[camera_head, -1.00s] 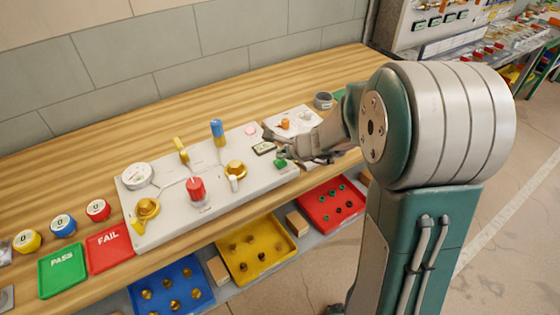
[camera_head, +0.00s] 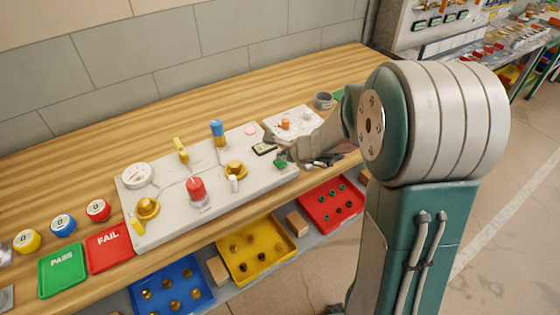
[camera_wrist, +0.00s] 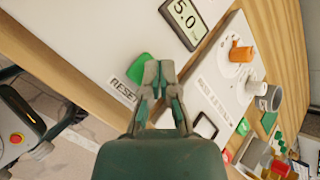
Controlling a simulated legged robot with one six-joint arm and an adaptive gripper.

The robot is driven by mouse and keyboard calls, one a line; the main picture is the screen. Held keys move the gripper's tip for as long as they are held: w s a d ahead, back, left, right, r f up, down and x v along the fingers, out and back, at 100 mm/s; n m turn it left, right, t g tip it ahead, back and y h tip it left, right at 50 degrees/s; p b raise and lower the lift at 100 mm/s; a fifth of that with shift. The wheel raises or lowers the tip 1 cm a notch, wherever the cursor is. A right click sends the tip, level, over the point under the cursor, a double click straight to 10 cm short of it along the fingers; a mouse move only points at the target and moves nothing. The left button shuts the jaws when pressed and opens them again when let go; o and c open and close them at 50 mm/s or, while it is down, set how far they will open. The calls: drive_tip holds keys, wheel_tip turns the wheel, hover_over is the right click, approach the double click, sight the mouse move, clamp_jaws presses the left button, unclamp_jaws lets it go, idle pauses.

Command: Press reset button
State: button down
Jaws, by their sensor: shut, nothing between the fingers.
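The reset button is a green button (camera_wrist: 138,68) beside the printed word RESET (camera_wrist: 123,90) on a pale panel in the wrist view. In the head view the green button (camera_head: 281,164) sits at the panel's right front corner, partly hidden by my gripper. My gripper (camera_wrist: 159,69) is shut and empty. In the wrist view its fingertips overlap the button's right side. I cannot tell whether they touch it or hover over it. In the head view my gripper (camera_head: 286,156) is low over that corner of the panel.
A display (camera_wrist: 184,20) reading 5.0 lies beside the button. The panel (camera_head: 160,232) also holds a gauge (camera_head: 137,175), a red knob (camera_head: 196,189), a blue handle (camera_head: 217,130) and yellow valves. A smaller white board (camera_head: 290,115) stands right of it. Coloured trays lie below the bench edge.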

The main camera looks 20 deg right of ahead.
drive_tip(key=shift+f, duration=0.45)
idle(0.5)
drive_tip(key=shift+r, duration=0.95)
drive_tip(key=shift+r, duration=2.5)
